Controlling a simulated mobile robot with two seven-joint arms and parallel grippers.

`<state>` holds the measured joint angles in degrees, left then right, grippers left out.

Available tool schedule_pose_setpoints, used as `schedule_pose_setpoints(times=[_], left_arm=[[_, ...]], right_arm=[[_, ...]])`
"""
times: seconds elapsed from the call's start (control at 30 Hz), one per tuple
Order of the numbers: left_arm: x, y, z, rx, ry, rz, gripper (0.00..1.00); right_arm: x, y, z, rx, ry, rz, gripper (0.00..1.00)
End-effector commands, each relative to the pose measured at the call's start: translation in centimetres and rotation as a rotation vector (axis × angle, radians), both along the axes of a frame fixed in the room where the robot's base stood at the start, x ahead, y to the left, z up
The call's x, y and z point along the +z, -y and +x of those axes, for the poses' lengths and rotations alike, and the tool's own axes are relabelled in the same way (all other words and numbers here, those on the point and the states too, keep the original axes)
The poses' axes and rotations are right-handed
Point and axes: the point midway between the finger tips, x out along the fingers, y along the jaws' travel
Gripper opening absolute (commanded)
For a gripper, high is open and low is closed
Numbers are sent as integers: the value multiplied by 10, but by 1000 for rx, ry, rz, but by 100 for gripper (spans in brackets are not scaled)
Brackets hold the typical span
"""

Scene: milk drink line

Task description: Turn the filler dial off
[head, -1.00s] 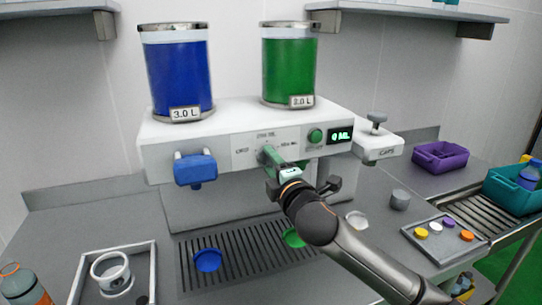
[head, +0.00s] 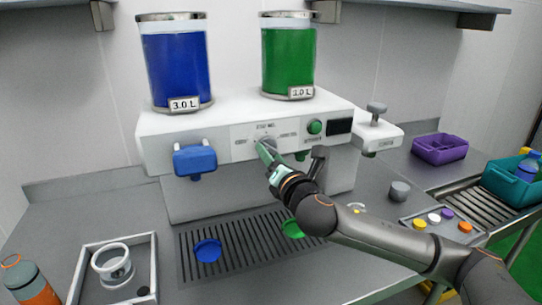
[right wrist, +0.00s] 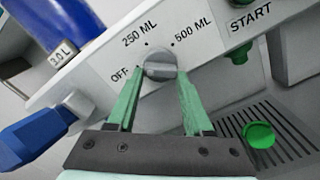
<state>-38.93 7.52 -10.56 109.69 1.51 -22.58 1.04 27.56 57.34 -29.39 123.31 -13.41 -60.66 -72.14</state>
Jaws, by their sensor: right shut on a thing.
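The filler machine (head: 236,120) stands at the back of the counter with a panel marked OFF, 250 ML and 500 ML. Its grey round dial (right wrist: 160,63) sits amid these marks in the right wrist view. My right gripper (head: 265,148) is shut on the dial, its green fingers (right wrist: 158,80) reaching up on either side of it. OFF is printed to the left of the dial; which mark the dial points to is hard to tell. The small display (head: 340,127) is dark. My left gripper is not in view.
A green START button (head: 314,127) is right of the dial. A blue nozzle (head: 195,160) is on the left front, above a drip grate (head: 225,252). Blue (head: 207,250) and green (head: 293,229) round pieces lie on the grate. A tray (head: 82,272) stands front left.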

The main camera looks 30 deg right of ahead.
Motion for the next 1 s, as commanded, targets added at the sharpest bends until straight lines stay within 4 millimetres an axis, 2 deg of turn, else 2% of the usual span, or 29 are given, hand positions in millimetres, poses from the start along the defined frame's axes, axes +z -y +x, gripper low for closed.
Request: schedule_pose_setpoints(times=[0.33,0.87,0.9,1.0], left_arm=[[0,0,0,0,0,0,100],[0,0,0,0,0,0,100],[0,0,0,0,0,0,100],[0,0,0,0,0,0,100]], right_arm=[[1,1,0,-3,-29,-127,0],[1,2,0,-2,-32,-148,0],[1,2,0,-2,-32,-148,55],[1,2,0,-2,-33,-146,67]])
